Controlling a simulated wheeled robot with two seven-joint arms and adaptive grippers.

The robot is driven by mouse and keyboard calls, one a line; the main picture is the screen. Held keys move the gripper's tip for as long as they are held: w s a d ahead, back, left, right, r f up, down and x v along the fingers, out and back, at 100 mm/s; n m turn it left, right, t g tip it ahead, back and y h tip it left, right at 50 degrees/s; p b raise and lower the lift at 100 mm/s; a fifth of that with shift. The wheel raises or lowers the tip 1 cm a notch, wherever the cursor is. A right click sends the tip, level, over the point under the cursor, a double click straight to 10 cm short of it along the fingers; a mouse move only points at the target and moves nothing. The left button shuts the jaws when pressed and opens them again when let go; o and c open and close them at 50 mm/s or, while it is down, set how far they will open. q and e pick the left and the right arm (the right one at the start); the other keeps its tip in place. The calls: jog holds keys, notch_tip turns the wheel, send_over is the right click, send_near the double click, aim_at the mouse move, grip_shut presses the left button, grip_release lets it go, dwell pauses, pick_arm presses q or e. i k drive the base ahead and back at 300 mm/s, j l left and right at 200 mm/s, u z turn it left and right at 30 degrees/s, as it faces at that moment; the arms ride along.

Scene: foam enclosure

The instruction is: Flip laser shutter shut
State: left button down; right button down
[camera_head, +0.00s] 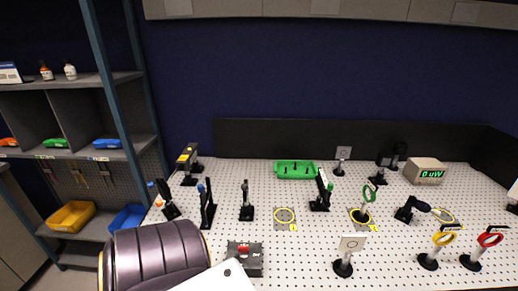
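A dark laser-like housing with yellow labels (187,157) stands at the left back of the perforated table (310,260). Several slim black post-mounted parts stand in front of it, among them an upright one (246,200) and a taller one with a blue tip (207,205). I cannot tell which part is the shutter or how its flag sits. A meter box (427,171) at the back right reads "0 uW" in green. Neither gripper shows.
A grey box with a red top part (244,257) sits at the front, close to my white link. A green tray (295,170) is at the back. Yellow (443,236) and red (489,237) ring mounts stand front right. Shelves with bins (72,216) are at left.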

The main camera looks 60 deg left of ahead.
aim_at(201, 189)
jog(key=u, duration=2.45)
